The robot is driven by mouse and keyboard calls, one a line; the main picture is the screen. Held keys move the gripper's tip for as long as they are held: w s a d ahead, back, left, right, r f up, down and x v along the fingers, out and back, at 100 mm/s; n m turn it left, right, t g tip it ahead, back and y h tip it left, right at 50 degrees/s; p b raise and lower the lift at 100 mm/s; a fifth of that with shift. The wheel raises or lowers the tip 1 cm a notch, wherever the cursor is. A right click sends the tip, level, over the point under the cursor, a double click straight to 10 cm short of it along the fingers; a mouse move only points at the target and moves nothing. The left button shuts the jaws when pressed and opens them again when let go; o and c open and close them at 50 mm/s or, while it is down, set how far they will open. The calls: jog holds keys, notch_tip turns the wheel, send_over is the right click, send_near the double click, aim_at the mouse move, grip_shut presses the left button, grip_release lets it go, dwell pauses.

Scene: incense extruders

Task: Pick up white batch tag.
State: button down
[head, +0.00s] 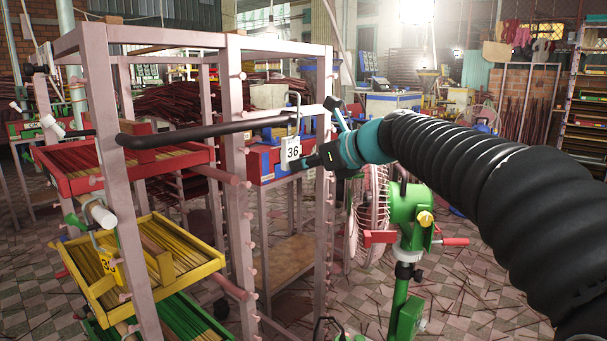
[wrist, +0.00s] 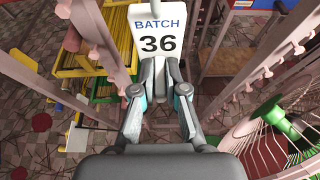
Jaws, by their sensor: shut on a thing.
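The white batch tag (head: 291,149) reads 36 and is upright by the rack's right front post. In the wrist view the tag (wrist: 157,38) faces me, with "BATCH 36" readable. A pale metal hook (head: 298,97) rises above it, beside the black bar (head: 215,130). I cannot tell whether the hook still rests on a support. My gripper (head: 298,161) reaches in from the right and is shut on the tag's lower part. In the wrist view the fingertips (wrist: 159,80) meet at its bottom edge.
The pinkish rack (head: 235,150) stands close to my gripper, with pegs on its posts. It holds a red tray (head: 75,185) and a yellow tray (head: 205,262). A yellow tag (head: 107,262) hangs at the left. A green stand (head: 408,205) and a fan (head: 370,215) are below my arm.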

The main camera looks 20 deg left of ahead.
jog(key=shift+s+d+r, duration=1)
jog(key=shift+d+r, duration=3.9)
jog(key=shift+d, duration=0.85)
jog(key=s+d, duration=0.3)
jog(key=d, duration=0.5)
jog(key=shift+s+d, duration=0.15)
jog(key=shift+s, duration=0.1)
